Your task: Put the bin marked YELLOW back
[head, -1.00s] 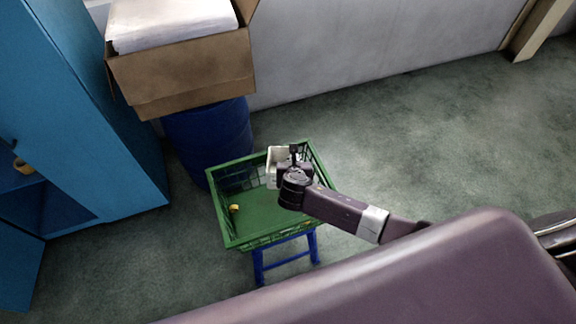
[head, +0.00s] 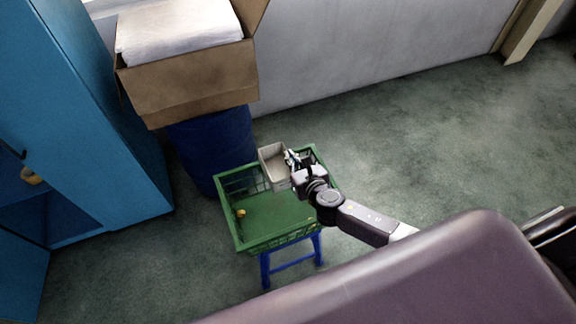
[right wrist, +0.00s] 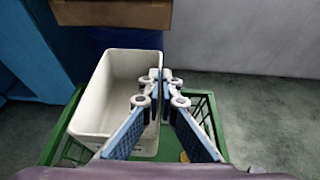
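A pale grey-white open bin (head: 272,165) is at the back of the green crate (head: 232,225) in the head view. It looks empty and slightly tilted, with its upper part above the crate rim. No marking on it can be read. My right gripper (head: 292,160) is at the bin's right side. In the right wrist view the bin (right wrist: 118,80) is large, and the fingers of my right gripper (right wrist: 160,78) close on its right wall, one on each side. My left gripper is not in view.
The crate stands on a blue stool (head: 292,262) and holds a small yellow object (head: 241,213). Behind it are a blue drum (head: 212,150) and a cardboard box (head: 190,85). A blue cabinet (head: 95,120) stands at left. The floor at right is clear.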

